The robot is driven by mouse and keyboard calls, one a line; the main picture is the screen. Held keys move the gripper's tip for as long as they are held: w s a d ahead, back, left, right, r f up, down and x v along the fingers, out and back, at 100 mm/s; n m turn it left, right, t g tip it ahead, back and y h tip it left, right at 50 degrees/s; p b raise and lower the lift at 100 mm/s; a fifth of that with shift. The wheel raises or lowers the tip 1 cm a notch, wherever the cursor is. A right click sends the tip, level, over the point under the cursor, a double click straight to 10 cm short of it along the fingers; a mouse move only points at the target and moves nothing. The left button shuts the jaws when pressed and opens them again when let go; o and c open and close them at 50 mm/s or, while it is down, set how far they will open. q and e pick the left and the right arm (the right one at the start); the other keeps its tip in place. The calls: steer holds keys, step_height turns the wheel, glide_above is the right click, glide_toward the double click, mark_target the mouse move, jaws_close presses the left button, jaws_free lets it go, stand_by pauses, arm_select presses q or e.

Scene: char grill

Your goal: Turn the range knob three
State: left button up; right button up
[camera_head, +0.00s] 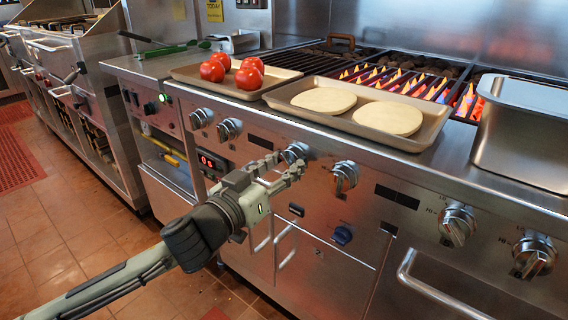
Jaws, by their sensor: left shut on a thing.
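A row of metal range knobs runs along the steel front panel. The third knob from the left (295,152) is at my left gripper (292,166). The fingers are closed on this knob and hide its lower part. The first knob (200,118) and second knob (229,129) are to the left. The fourth knob (345,176) is just right of the fingertips. Two more knobs, (458,226) and (534,254), are farther right. My right gripper is not in view.
A tray (432,134) with two flat dough rounds and a tray (178,73) with several tomatoes rest on the ledge above. Flames (400,82) burn under the grates behind. A steel container (520,135) stands right.

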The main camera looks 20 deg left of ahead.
arm_select(q)
steer(key=shift+m+p, duration=0.3)
steer(key=shift+m, duration=0.7)
steer(key=m+p, duration=0.1)
steer(key=m, duration=0.4)
steer(key=shift+m, duration=0.7)
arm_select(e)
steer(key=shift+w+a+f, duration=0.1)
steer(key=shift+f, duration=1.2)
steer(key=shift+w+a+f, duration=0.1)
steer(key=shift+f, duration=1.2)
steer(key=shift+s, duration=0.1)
arm_select(q)
steer(key=o, duration=1.2)
steer(key=shift+c, duration=0.2)
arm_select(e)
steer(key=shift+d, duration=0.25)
arm_select(q)
steer(key=shift+f, duration=0.1)
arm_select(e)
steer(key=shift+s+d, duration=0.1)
arm_select(q)
steer(key=v, duration=1.2)
steer(key=shift+f, duration=0.25)
